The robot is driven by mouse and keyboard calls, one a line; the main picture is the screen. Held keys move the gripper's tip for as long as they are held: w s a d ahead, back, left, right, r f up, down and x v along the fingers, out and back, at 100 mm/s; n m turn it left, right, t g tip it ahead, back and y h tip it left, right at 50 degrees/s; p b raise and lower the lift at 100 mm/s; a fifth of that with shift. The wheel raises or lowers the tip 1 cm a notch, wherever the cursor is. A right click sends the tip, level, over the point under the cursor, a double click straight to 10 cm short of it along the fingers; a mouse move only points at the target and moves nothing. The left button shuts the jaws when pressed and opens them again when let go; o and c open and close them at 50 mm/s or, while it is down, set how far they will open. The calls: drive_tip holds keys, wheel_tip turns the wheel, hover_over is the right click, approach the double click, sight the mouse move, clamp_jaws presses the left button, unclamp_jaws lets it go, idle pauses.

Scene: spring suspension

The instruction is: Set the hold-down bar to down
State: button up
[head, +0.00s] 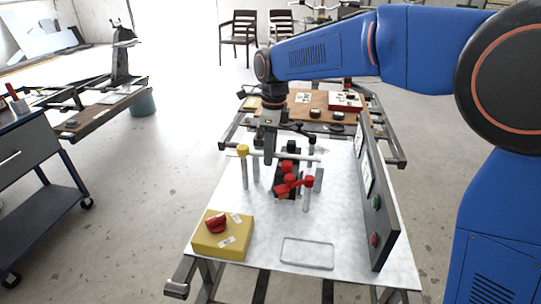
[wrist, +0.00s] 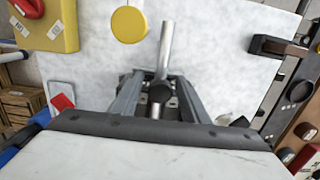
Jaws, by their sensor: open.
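The hold-down bar (head: 298,157) is a thin silver rod lying roughly level across upright posts above the white worktop (head: 260,262). A yellow knob (head: 242,150) stands at its left end. My gripper (head: 269,160) points down over the bar, just right of the yellow knob. In the wrist view my open gripper (wrist: 158,88) has its grey fingers apart, with a silver rod (wrist: 165,48) running up from between them. The yellow knob (wrist: 128,24) is beyond the fingers there. I cannot tell whether the fingers touch the bar.
Red handles (head: 292,185) and a dark fixture stand just below the bar. A yellow box with a red knob (head: 216,223) sits front left. An upright grey panel (head: 378,215) borders the right. The front middle holds only a shallow outlined tray (head: 307,266).

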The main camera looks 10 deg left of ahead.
wheel_tip(320, 180, up, 15)
drive_tip(key=shift+d+r, duration=0.2)
drive_tip(key=shift+d, duration=0.25)
drive_tip(key=s+d+f+n+t, duration=0.1)
drive_tip(key=s+d+n, duration=0.35)
drive_tip(key=d, duration=0.85)
drive_tip(key=s+d+f+n+t, duration=0.15)
drive_tip(key=s+d+n, duration=0.3)
drive_tip(key=d, duration=0.85)
drive_tip(key=s+d+f+n+t, duration=0.2)
drive_tip(key=s+d+f+n, duration=0.7)
drive_tip(key=s+d+f, duration=0.6)
drive_tip(key=s, duration=0.3)
drive_tip(key=shift+s+f+h, duration=0.15)
drive_tip(key=shift+s+h, duration=0.15)
